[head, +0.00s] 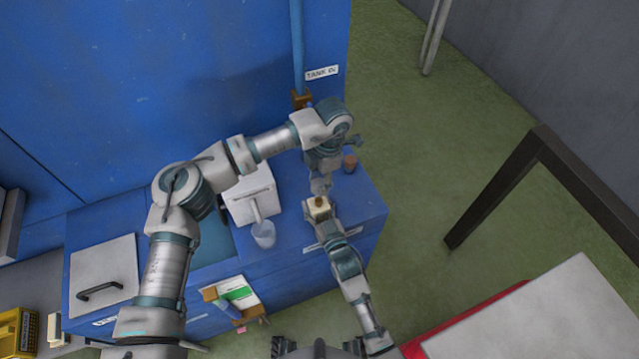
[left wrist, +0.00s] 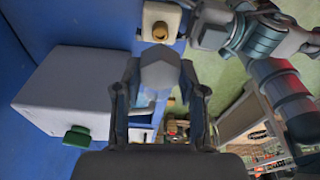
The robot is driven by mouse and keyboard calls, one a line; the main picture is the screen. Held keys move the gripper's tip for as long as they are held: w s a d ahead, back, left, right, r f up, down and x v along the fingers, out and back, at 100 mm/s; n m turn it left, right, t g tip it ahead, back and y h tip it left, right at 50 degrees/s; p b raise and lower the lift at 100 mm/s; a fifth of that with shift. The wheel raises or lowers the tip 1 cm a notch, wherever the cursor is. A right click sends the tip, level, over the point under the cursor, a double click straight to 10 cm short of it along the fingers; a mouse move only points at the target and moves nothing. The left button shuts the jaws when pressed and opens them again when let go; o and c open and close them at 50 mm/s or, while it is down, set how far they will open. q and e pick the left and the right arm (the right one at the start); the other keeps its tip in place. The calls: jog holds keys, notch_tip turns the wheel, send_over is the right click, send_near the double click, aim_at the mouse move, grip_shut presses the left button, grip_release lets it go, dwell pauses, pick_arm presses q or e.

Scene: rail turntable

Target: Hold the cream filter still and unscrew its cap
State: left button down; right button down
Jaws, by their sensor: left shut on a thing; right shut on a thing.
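The cream filter (head: 313,214) is a small block near the right front of the blue bench, with a round brown top. It also shows at the top of the left wrist view (left wrist: 153,38). My right gripper (head: 324,214) is shut on it from the front right. My left gripper (head: 320,184) points down just behind and above the filter. Its fingers are shut on a light grey faceted piece (left wrist: 160,70), which looks like the cap. In the left wrist view this piece appears apart from the filter's brown top. The filter's underside is hidden.
A white box with a spout (head: 248,192) and a clear cup (head: 264,236) stand left of the filter. A small brown pot (head: 349,163) sits behind, near the right edge. A blue pipe (head: 297,45) rises behind. A grey lid (head: 104,262) lies far left.

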dwell(0.3)
jog(key=shift+c, duration=1.3)
grip_release()
jog(key=shift+s, duration=0.1)
jog(key=v, duration=1.2)
